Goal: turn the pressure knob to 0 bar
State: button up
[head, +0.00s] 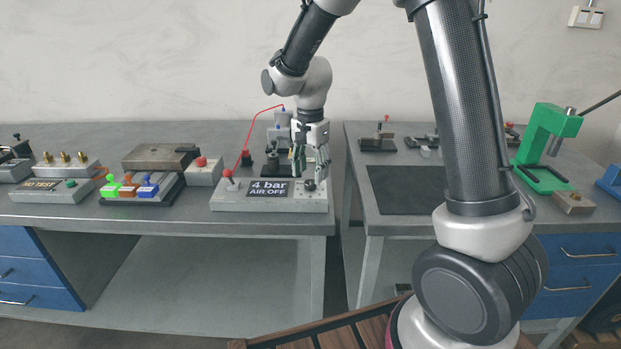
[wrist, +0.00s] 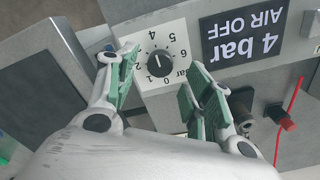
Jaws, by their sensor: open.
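My gripper (wrist: 163,75) is open, with one green-padded finger on each side of the knob. I cannot tell if the pads touch it. In the head view my gripper (head: 309,165) points down over the right end of the grey control box (head: 225,203), where the knob (head: 310,185) shows.
A red-topped lever (head: 230,180) and a red cable (head: 248,135) are at the box's left. Coloured switches (head: 130,188) and a test box (head: 50,191) are farther left. A gap separates this bench from the right bench, which holds a dark mat (head: 400,201) and a green press (head: 545,145).

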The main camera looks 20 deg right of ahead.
aim_at(311, 182)
jog(key=shift+f, duration=1.5)
jog(key=c, duration=1.1)
jog(key=shift+o, duration=0.2)
jog(key=shift+n, duration=0.3)
